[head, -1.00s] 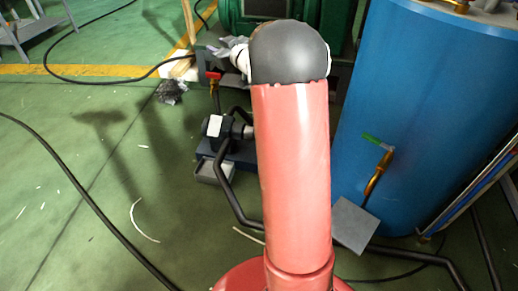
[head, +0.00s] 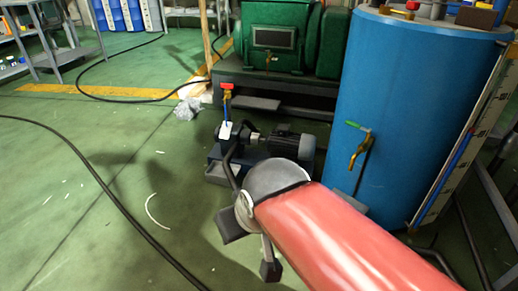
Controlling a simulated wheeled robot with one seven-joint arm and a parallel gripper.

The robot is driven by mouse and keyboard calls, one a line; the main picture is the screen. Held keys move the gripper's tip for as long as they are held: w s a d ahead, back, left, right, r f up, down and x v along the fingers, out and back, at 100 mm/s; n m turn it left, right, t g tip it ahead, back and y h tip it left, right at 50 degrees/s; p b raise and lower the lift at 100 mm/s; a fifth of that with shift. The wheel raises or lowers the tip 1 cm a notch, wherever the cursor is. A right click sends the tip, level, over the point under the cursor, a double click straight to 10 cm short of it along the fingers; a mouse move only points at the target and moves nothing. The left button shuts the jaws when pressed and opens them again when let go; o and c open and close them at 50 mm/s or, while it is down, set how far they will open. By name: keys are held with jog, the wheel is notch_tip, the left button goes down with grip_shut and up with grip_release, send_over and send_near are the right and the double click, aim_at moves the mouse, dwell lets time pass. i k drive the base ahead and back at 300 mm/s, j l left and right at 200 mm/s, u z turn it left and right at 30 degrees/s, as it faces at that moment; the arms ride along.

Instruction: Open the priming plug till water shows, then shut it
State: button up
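The pump (head: 256,150) stands low on the floor in the middle, with a dark motor (head: 291,147) at its right. A brass valve with a red handle (head: 227,87) rises on a thin riser above the pump's left end. A white tag (head: 225,131) shows on the pump's left end. I cannot pick out the priming plug for certain, and no water shows there. My red arm comes in from the lower right and its dark rounded joint covers the floor in front of the pump. Dark parts near my gripper (head: 250,246) show below the joint; its finger opening is unclear.
A blue tank (head: 415,105) with a green-handled brass tap (head: 359,142) stands at the right, beside a graduated scale (head: 468,140). A green machine (head: 275,40) stands behind the pump. A black hose (head: 100,185) crosses the open floor at left.

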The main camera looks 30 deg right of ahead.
aim_at(228, 86)
jog(key=i+j+z, duration=0.3)
jog(key=i+z, duration=0.15)
jog(key=i, duration=0.15)
jog(key=i+j+z, duration=0.45)
jog(key=i, duration=0.4)
